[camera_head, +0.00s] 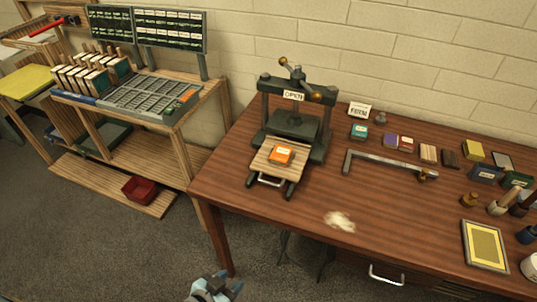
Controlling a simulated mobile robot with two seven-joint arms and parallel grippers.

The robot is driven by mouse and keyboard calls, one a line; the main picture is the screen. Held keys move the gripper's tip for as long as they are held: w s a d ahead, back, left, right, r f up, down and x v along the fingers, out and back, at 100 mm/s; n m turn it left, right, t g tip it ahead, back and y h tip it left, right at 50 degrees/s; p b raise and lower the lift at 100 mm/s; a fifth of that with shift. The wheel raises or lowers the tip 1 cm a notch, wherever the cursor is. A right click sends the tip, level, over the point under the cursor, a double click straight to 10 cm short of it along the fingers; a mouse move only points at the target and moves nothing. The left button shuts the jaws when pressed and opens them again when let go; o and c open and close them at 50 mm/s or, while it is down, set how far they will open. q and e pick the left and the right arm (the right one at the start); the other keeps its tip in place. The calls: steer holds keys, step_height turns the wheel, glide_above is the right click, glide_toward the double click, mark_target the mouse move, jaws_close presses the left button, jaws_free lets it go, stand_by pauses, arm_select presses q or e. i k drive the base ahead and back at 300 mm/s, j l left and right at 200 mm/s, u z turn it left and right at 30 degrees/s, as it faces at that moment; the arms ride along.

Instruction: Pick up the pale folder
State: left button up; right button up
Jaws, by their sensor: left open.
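I cannot single out a pale folder for certain. A small pale, crumpled-looking piece (340,220) lies on the front part of the brown wooden table (290,212), apart from other things. A pale upright stick-like tool (506,201) stands among small items at the right; its exact kind is too small to tell. My left gripper (214,289) shows at the bottom edge, in front of and below the table's left part. It is open, far from both pale items, with nothing seen between its fingers. My right gripper is not in view.
A dark press (296,115) with an orange block (281,154) on its board stands at the table's back left. An angled metal bar (385,163), small blocks and a yellow framed panel (484,246) lie to the right. The table's front middle is mostly clear.

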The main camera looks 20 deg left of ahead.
mark_target(516, 190)
steer(key=l+u, duration=0.15)
steer(key=l, duration=0.3)
steer(key=k+l+u, duration=0.15)
steer(key=l, duration=0.3)
steer(key=l+u, duration=0.15)
steer(key=l, duration=0.3)
steer(key=k+l+u, duration=0.15)
steer(key=l, duration=0.25)
steer(key=k+l+u, duration=0.15)
steer(key=l, duration=0.3)
steer(key=i, duration=0.05)
